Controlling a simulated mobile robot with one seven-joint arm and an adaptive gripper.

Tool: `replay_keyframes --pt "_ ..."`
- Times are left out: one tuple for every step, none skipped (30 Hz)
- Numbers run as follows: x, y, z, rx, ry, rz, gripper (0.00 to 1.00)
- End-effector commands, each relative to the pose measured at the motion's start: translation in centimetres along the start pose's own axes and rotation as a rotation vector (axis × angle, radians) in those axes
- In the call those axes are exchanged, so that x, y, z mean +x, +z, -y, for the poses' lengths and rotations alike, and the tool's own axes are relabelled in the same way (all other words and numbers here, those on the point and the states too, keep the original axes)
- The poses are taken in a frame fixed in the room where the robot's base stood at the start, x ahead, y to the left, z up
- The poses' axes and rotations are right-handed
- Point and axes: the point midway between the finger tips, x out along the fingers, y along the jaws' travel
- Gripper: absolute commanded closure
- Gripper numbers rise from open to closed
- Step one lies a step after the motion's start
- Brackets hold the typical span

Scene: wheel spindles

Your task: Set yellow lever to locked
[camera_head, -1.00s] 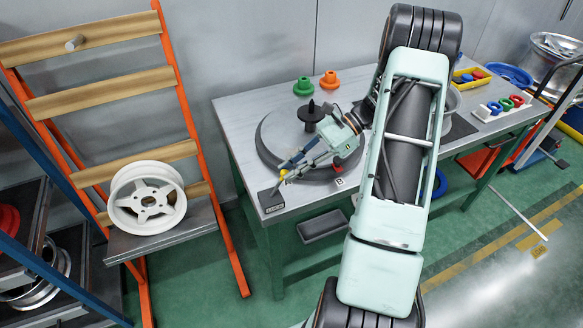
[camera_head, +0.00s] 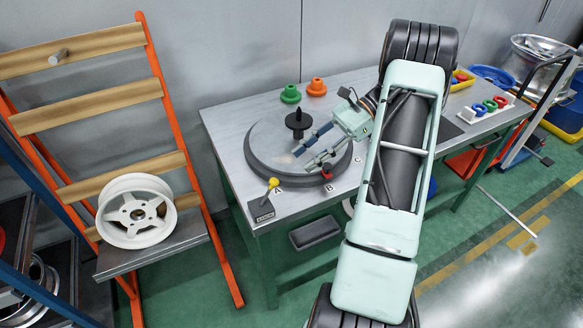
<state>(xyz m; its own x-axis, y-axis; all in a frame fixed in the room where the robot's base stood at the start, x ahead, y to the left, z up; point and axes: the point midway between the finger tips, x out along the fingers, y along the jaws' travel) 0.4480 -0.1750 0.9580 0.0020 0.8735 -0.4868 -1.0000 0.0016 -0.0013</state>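The yellow lever (camera_head: 273,183) has a yellow knob on a short stem. It rises from a dark base plate with light lettering (camera_head: 262,211) at the table's front left corner. The stem leans a little to the right, and the letter A shows beside it. My gripper (camera_head: 302,159) is over the grey round turntable (camera_head: 262,165), up and to the right of the lever and apart from it. Its two fingers are spread with nothing between them. A black spindle (camera_head: 297,122) stands upright on the turntable behind the fingers.
A red knob (camera_head: 327,174) sits by label B (camera_head: 329,187) at the turntable's front. A white wheel (camera_head: 136,211) rests on the rack at left.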

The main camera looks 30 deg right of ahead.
Motion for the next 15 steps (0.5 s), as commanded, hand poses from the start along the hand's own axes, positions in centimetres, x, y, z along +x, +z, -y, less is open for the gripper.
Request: replay_keyframes --pt "-0.9 -0.1 0.0 0.000 -0.002 -0.002 0.64" --pt "-1.3 -0.1 0.0 0.000 -0.001 -0.001 0.64" --pt "-1.8 -0.1 0.0 -0.001 -0.001 0.000 0.64" --pt "-2.0 -0.1 0.0 0.000 -0.001 0.000 0.64" --pt "-2.3 -0.1 0.0 0.000 0.000 0.000 0.64" --pt "-2.6 -0.1 0.0 -0.001 0.001 0.000 0.64" --pt "-2.8 0.0 0.0 0.000 0.001 0.000 0.64" --pt "-2.9 0.0 0.0 0.000 0.001 0.000 0.64" --pt "-3.0 0.0 0.0 0.000 0.001 0.000 0.64" --pt "-3.1 0.0 0.0 0.001 0.001 0.000 0.64" --pt "-3.2 0.0 0.0 0.001 0.001 0.000 0.64" --pt "-3.2 0.0 0.0 0.001 0.001 0.000 0.64" --pt "-3.2 0.0 0.0 0.001 0.001 0.000 0.64" --pt "-3.2 0.0 0.0 0.001 0.001 0.000 0.64" --pt "-3.2 0.0 0.0 0.001 0.001 0.000 0.64"
